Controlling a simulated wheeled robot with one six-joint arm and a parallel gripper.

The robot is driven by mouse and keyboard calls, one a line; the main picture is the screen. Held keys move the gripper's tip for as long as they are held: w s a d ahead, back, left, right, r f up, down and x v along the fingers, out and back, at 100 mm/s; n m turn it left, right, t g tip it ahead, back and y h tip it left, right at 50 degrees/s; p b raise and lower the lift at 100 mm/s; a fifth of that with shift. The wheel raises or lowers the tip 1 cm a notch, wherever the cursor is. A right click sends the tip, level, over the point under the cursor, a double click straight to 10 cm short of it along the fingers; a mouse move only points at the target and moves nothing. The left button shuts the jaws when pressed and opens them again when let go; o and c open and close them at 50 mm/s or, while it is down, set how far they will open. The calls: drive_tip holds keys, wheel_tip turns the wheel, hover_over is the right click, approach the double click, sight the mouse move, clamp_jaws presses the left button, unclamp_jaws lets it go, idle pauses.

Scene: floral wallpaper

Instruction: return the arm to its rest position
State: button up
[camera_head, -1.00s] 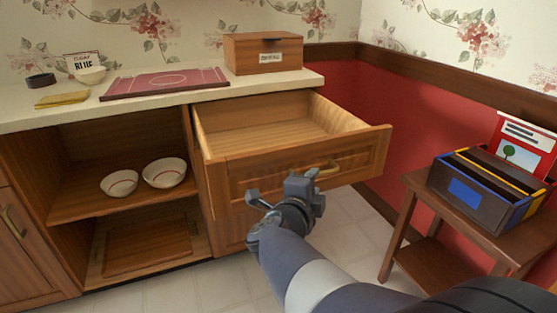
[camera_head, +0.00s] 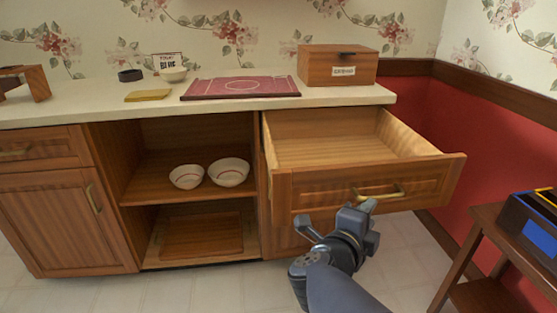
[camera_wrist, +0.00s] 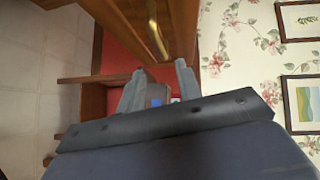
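My gripper (camera_head: 340,223) is in front of the open drawer (camera_head: 372,186), just below and left of its brass handle (camera_head: 378,192). Its two fingers are spread apart with nothing between them. In the wrist view my gripper (camera_wrist: 158,82) also shows open fingers, with the drawer front and its handle (camera_wrist: 157,38) beyond them. The fingers look clear of the handle. The drawer is pulled out and looks empty inside.
Two white bowls (camera_head: 229,172) sit on the open shelf left of the drawer. The counter (camera_head: 120,97) holds a wooden box (camera_head: 338,66), a red board (camera_head: 240,87) and small items. A side table (camera_head: 487,219) with a dark holder stands at the right.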

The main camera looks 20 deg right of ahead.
sight(382, 199)
drive_tip(key=shift+b+x, duration=2.15)
drive_tip(key=shift+x, duration=3.15)
